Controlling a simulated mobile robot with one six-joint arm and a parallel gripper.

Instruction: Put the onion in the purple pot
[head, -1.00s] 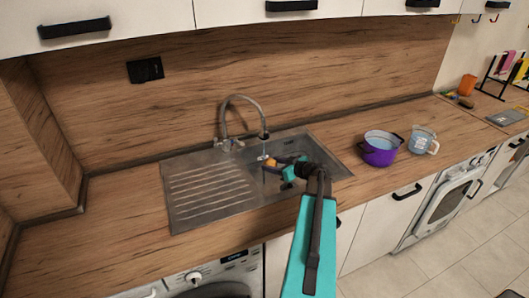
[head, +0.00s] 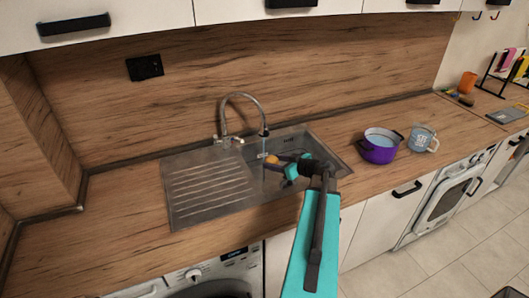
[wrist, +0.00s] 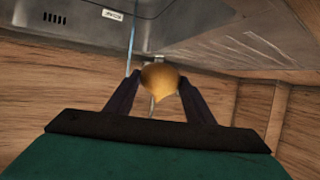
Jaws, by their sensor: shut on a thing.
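The golden-brown onion (wrist: 160,80) sits between the two dark fingers of my gripper (wrist: 157,92) in the wrist view. My gripper is shut on it. In the head view the onion (head: 271,159) shows small and orange at the tip of my gripper (head: 276,159), over the sink basin near the tap. The purple pot (head: 379,152) stands on the counter to the right of the sink, open at the top, with a pale blue inside. My gripper is well to the left of the pot.
The tap (head: 237,115) arches over the sink (head: 205,190), with a thin stream below its spout, close beside my gripper. A measuring jug (head: 421,139) stands just right of the pot. Wall cabinets hang above. The counter left of the sink is clear.

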